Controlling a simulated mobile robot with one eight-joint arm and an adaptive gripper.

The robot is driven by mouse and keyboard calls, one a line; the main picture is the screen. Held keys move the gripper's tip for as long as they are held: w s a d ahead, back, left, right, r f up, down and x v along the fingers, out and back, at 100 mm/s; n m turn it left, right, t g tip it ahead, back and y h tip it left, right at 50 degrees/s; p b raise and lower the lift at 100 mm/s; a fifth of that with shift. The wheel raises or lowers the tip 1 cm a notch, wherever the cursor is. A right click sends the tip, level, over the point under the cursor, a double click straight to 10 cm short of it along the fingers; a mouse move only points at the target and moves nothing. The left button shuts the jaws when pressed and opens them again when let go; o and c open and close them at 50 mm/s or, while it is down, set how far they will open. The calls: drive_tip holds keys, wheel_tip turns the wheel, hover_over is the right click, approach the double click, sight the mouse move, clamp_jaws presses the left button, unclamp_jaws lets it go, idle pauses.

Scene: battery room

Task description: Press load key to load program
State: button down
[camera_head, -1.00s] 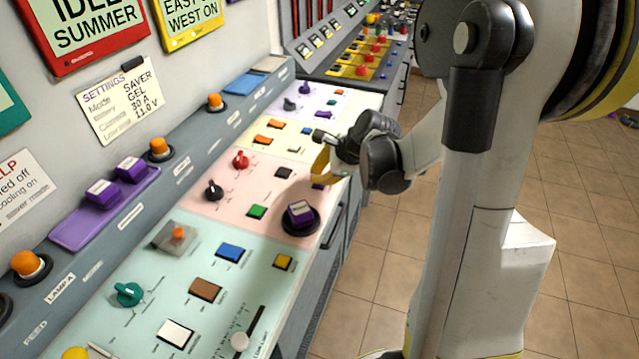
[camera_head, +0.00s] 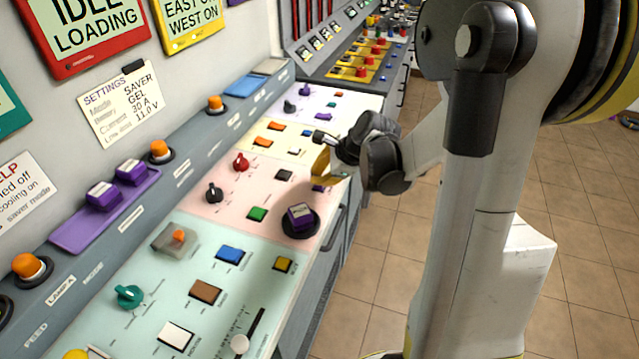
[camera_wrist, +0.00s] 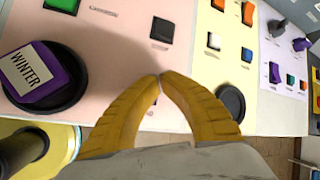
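My gripper (camera_head: 322,168) hangs over the near edge of the pink panel (camera_head: 245,190). In the wrist view, its yellow fingertips (camera_wrist: 160,77) meet with nothing visible between them. A dark square key (camera_wrist: 162,30) lies beyond the tips on the pink panel; it also shows in the head view (camera_head: 284,175). A purple block marked WINTER (camera_wrist: 36,75) sits in a round black socket left of the fingers; the head view shows it too (camera_head: 300,215). The red-framed display (camera_head: 92,25) reads IDLE LOADING. The small key labels are unreadable, so I cannot tell which is the load key.
A green key (camera_head: 257,214), a black knob (camera_head: 213,192) and a red knob (camera_head: 241,162) stand on the pink panel. Two purple blocks (camera_head: 103,196) (camera_head: 131,172) rest on the purple tray (camera_head: 75,233). Open floor (camera_head: 375,270) lies right of the console.

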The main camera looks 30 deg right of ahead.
drive_tip(key=shift+r, duration=0.4)
drive_tip(key=shift+r, duration=0.1)
wheel_tip(320, 180, up, 5)
drive_tip(key=p, duration=0.4)
drive_tip(key=shift+a, duration=0.1)
idle(0.7)
drive_tip(key=s+a+r+n+h, duration=0.1)
drive_tip(key=s+a+r+n, duration=0.3)
drive_tip(key=s+a+n, duration=0.3)
drive_tip(key=s+a+r+n+h, duration=0.1)
drive_tip(key=s+a+r+n, duration=0.4)
drive_tip(key=s+a+n, duration=0.3)
drive_tip(key=shift+s+a+n, duration=0.15)
drive_tip(key=shift+s+n, duration=1.85)
drive_tip(key=shift+n, duration=2.2)
